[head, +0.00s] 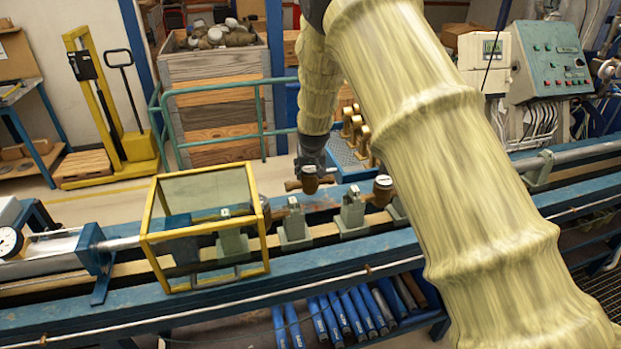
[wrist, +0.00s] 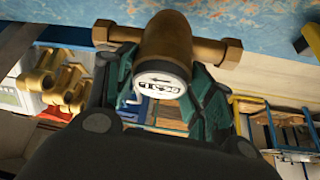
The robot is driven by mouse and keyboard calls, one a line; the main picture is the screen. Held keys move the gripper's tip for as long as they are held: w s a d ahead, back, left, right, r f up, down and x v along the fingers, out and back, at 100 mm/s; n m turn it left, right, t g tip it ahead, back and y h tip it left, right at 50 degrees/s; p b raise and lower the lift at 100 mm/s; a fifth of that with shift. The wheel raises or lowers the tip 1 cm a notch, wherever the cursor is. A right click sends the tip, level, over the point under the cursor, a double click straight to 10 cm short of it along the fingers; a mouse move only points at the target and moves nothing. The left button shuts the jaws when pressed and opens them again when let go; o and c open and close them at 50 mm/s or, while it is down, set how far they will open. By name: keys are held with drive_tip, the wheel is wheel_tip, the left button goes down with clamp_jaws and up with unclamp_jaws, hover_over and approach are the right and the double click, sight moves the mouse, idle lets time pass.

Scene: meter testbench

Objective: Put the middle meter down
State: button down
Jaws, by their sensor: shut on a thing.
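A brass meter (head: 309,182) with a round white dial hangs in my gripper (head: 311,166), above the blue test bench. In the wrist view the same meter (wrist: 168,50) shows its brass pipe ends to both sides, and my gripper's green fingers (wrist: 160,95) are shut around its round body. Below it, grey supports (head: 294,226) and (head: 352,216) stand on the bench rail; the held meter looks apart from them. Another brass meter (head: 383,186) sits on the bench to the right, partly next to my arm. My arm hides the bench farther right.
A yellow-framed clear guard box (head: 205,225) stands on the bench to the left. Brass fittings (head: 354,125) stand on a blue platform behind the bench. A green railing (head: 215,142) and wooden crates (head: 215,105) are farther back. The blue front beam (head: 340,255) runs along the bench.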

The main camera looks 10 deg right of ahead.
sight(310, 180)
drive_tip(key=shift+w+f+p, duration=0.1)
drive_tip(key=shift+f+p, duration=0.7)
drive_tip(key=shift+f, duration=1.25)
drive_tip(key=shift+f, duration=0.15)
drive_tip(key=c, duration=0.6)
unclamp_jaws()
drive_tip(key=shift+o, duration=0.2)
drive_tip(key=b+v, duration=0.3)
drive_tip(key=v, duration=0.9)
drive_tip(key=shift+b, duration=0.4)
